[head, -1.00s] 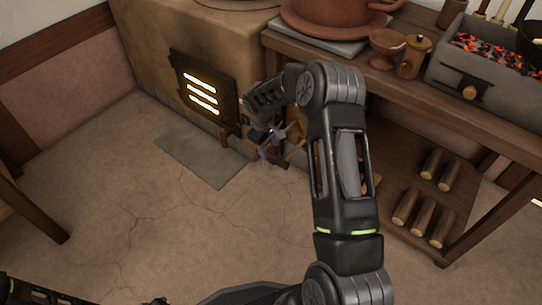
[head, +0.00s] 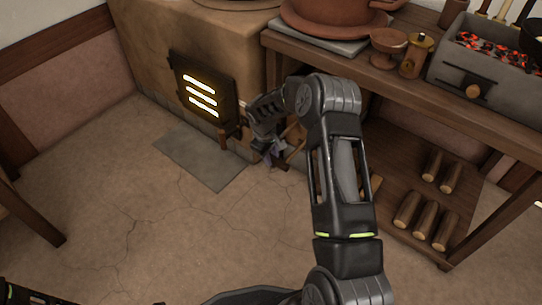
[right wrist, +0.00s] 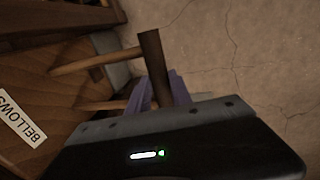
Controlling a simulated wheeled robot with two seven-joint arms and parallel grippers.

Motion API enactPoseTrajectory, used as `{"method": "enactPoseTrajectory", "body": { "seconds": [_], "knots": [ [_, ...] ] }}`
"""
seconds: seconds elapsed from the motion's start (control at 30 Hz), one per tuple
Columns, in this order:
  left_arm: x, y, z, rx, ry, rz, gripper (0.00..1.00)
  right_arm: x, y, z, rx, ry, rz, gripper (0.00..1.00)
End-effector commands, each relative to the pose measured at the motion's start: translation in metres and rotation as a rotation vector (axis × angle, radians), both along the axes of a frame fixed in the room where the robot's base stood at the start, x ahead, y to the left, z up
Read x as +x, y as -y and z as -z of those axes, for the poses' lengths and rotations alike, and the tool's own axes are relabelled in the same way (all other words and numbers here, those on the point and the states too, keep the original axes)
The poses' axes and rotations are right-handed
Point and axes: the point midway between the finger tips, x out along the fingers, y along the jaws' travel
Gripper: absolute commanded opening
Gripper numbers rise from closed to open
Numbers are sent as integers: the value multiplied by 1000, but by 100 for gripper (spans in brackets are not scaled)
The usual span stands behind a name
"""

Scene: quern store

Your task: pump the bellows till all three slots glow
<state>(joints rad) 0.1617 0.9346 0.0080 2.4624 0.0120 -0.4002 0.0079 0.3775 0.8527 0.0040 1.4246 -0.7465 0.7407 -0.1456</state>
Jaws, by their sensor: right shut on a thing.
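The stove door (head: 222,92) is dark metal, and its three slots (head: 203,96) all glow bright yellow-white in the head view. The bellows (right wrist: 35,90) shows in the right wrist view as brown wood with a white label. Two wooden arms run from it to a dark crossbar handle (right wrist: 153,62). My right gripper (head: 271,158) is low beside the stove and shut on the bellows handle. Its purple fingertips (right wrist: 158,93) close around the handle's lower part in the wrist view. In the head view my arm hides most of the bellows. My left gripper is not in view.
A wooden table (head: 405,85) stands right of the stove, with a charcoal brazier (head: 475,92) on top and several logs (head: 427,205) on its lower shelf. A grey slab (head: 203,160) lies before the stove. Open floor lies to the left.

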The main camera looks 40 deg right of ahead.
Motion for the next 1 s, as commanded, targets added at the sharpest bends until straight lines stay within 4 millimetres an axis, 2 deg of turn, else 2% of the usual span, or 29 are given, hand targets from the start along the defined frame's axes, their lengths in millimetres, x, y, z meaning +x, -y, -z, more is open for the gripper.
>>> {"method": "enactPoseTrajectory", "body": {
  "seconds": [0.03, 0.23, 1.0],
  "knots": [
    [0, 0, 0, 0, 0, 0, 0, 0, 0, 0, 0, 0, 0, 15],
    [0, 0, 0, 0, 0, 0, 0, 0, 0, 0, 0, 0, 0, 0],
    [0, 0, 0, 0, 0, 0, 0, 0, 0, 0, 0, 0, 0, 0]
  ]
}}
